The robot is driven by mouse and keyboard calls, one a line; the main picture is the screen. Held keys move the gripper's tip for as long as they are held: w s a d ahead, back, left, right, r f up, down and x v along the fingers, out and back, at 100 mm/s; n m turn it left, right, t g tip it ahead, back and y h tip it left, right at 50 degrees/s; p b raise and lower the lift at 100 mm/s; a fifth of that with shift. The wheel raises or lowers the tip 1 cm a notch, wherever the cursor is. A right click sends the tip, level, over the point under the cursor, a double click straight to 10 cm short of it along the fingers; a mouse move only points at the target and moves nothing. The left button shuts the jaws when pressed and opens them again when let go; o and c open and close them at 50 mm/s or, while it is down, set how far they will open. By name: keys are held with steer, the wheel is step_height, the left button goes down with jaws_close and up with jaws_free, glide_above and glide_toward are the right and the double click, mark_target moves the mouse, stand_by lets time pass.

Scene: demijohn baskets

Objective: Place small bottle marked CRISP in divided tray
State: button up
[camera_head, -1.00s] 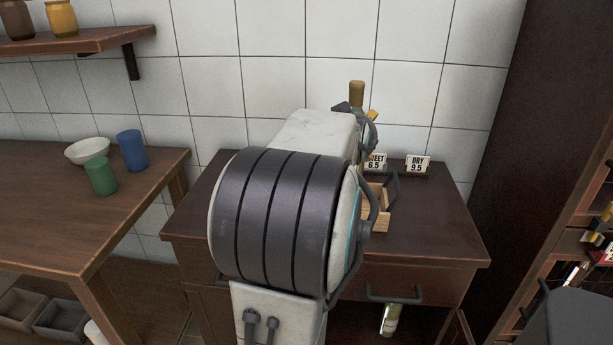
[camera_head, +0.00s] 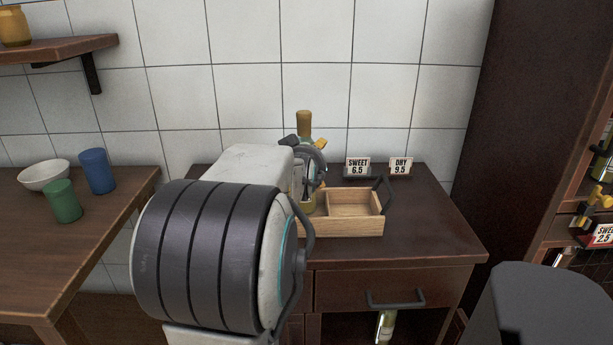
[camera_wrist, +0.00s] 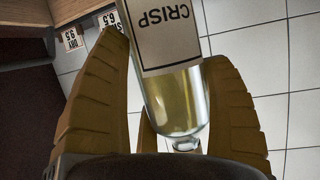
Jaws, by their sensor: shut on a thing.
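The small bottle marked CRISP (camera_wrist: 172,85) has pale yellow contents and a white label, upside down in the wrist view. My gripper (camera_wrist: 165,55) is shut on it, with tan ribbed fingers on both sides. In the head view, the bottle's tan top (camera_head: 304,124) rises above my gripper (camera_head: 309,163), and its lower part is partly hidden by my arm. The divided wooden tray (camera_head: 345,228) stands on the dark cabinet, its right compartment empty and its left part hidden by my arm. The bottle appears at the tray's back left; its height above the tray is unclear.
SWEET (camera_head: 357,167) and DRY (camera_head: 400,166) price signs stand behind the tray. The dark cabinet top (camera_head: 440,235) is clear on the right. A table (camera_head: 85,235) at left holds a white bowl (camera_head: 44,175), a green cup (camera_head: 62,201) and a blue cup (camera_head: 97,171).

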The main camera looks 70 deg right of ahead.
step_height(320, 180, down, 2)
steer(key=shift+f+b, duration=0.1)
steer(key=shift+b, duration=0.45)
steer(key=shift+f, duration=0.1)
steer(key=o, duration=1.2)
steer(key=shift+f, duration=0.15)
steer(key=shift+o, duration=0.2)
steer(key=v, duration=1.2)
